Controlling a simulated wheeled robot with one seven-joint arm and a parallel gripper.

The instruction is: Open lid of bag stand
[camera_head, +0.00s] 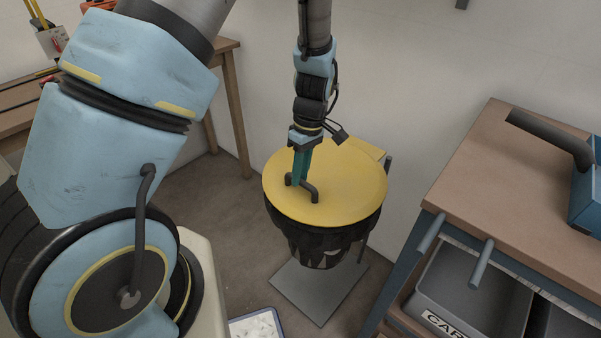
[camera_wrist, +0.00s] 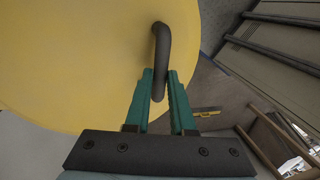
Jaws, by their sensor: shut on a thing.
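The bag stand (camera_head: 295,238) stands on the floor in the middle of the head view, with a dark bag hanging under a round yellow lid (camera_head: 350,185). The lid looks flat and closed on the stand. A dark bent handle (camera_head: 313,193) rises from the lid. My gripper (camera_head: 298,181) points down at the lid with its green fingers around the handle. In the wrist view my gripper (camera_wrist: 160,85) is shut on one end of the handle (camera_wrist: 163,45), above the yellow lid (camera_wrist: 80,60). The bag's inside is hidden by the lid.
A wooden workbench (camera_head: 530,170) with a grey bin (camera_head: 470,290) under it stands on the right. A wooden table (camera_head: 230,85) is at the back left. A blue-rimmed tray (camera_head: 255,325) lies at the bottom. The white wall is close behind the stand.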

